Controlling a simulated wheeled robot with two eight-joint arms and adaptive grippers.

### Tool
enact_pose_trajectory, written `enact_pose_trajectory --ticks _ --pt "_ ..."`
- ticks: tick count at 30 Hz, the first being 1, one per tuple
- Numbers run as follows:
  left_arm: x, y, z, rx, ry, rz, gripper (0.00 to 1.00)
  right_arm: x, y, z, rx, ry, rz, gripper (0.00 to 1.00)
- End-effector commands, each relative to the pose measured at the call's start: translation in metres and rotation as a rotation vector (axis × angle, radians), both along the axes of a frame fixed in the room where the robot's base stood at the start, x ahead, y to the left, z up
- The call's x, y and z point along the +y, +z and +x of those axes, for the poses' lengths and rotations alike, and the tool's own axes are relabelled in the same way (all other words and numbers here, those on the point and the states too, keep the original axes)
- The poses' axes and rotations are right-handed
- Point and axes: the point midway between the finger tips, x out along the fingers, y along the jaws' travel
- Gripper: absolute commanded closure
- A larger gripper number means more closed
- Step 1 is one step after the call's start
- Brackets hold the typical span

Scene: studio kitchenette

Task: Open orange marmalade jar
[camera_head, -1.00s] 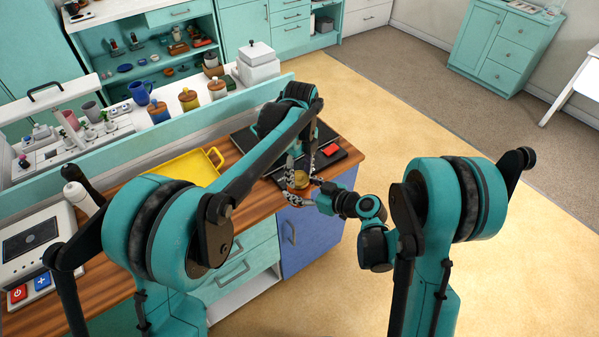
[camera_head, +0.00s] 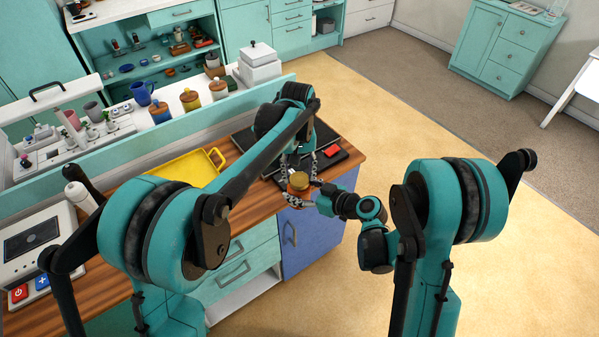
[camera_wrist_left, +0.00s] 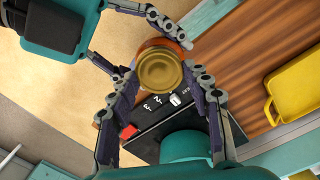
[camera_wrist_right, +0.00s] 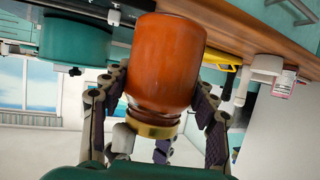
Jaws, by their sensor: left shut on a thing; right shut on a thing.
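The marmalade jar (camera_head: 298,189) is orange with a gold lid (camera_head: 299,180), held above the counter's front right corner. In the right wrist view the jar body (camera_wrist_right: 165,60) fills the middle, with the lid (camera_wrist_right: 155,130) at its lower end; lid and body look together. My right gripper (camera_head: 303,198) is shut on the jar body from the side. My left gripper (camera_head: 298,174) comes from above, shut on the lid, with a finger on either side; the lid's round top (camera_wrist_left: 160,68) faces the left wrist camera. Finger contact is partly hidden.
A black flat appliance (camera_head: 322,160) with a red patch (camera_head: 332,150) lies just behind the jar on the wooden counter (camera_head: 245,197). A yellow tray (camera_head: 185,169) is to the left. A raised ledge with canisters runs behind. Open floor lies to the right.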

Motion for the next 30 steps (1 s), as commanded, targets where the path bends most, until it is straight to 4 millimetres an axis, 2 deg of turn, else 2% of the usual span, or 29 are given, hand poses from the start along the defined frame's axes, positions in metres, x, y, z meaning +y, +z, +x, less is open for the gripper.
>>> enact_pose_trajectory --ticks 3,18,24,30 --pt "0.0007 -0.0022 0.0031 -0.011 0.279 0.002 0.86 0.0032 0.0029 -0.0038 -0.002 0.008 0.009 1.0" --pt "-0.0016 -0.0011 -0.0023 -0.001 1.452 0.012 0.85 0.0015 0.003 -0.0019 -0.003 0.002 0.009 1.0" --pt "-0.0036 -0.0008 -0.0036 0.005 1.687 0.015 0.85 0.0014 0.0029 -0.0012 -0.003 0.001 0.009 1.0" --pt "-0.003 -0.0012 -0.0028 0.004 1.683 0.014 0.86 0.0013 0.0029 -0.0007 -0.003 0.0 0.01 1.0"
